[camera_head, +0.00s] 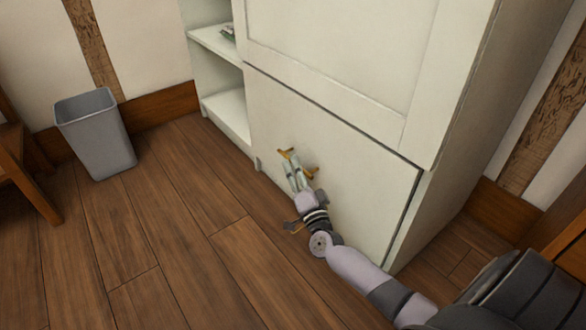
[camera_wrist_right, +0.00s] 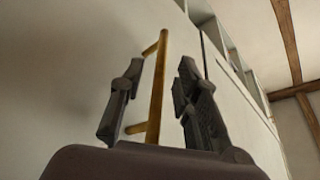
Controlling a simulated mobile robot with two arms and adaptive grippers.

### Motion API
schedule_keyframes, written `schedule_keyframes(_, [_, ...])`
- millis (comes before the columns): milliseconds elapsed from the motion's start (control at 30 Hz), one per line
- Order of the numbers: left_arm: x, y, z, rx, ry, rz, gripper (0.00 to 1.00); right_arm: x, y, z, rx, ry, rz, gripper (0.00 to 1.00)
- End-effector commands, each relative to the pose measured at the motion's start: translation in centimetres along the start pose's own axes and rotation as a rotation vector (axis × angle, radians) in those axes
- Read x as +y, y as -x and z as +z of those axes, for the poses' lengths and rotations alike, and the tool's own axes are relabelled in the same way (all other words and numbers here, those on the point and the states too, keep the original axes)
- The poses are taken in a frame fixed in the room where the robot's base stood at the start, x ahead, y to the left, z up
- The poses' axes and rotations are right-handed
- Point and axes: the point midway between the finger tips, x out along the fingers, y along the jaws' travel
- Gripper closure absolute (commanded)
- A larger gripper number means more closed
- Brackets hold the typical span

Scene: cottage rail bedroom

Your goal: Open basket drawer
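The basket drawer's white front panel (camera_head: 330,160) is at the bottom of the white cabinet in the head view, and it looks closed. Its brass bar handle (camera_head: 286,153) is mostly covered by my right gripper (camera_head: 293,167) in that view. The handle (camera_wrist_right: 158,88) shows clearly in the right wrist view. There it stands between the two dark fingers of my right gripper (camera_wrist_right: 156,94). A gap is visible on each side of the bar, so the fingers are open around it and not clamped. My left gripper is not in view.
Open white shelves (camera_head: 220,40) adjoin the panel on the left, with a small object on one shelf. A grey bin (camera_head: 95,132) stands by the wall. A wooden furniture leg (camera_head: 35,185) is at the far left. The wooden floor (camera_head: 190,240) before the drawer is clear.

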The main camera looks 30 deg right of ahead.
Motion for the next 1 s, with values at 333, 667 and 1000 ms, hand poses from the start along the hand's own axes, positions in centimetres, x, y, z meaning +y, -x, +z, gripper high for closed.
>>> schedule_keyframes(333, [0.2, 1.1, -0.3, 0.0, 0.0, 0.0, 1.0, 0.1, -2.8, 0.0, 0.001, 0.001, 0.001, 0.7])
schedule_keyframes(667, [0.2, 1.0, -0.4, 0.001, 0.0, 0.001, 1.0, 0.0, -2.8, 0.0, 0.001, 0.001, 0.001, 0.78])
schedule_keyframes(1000, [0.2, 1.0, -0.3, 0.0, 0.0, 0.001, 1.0, 0.0, -2.7, 0.0, 0.001, 0.001, 0.001, 1.0])
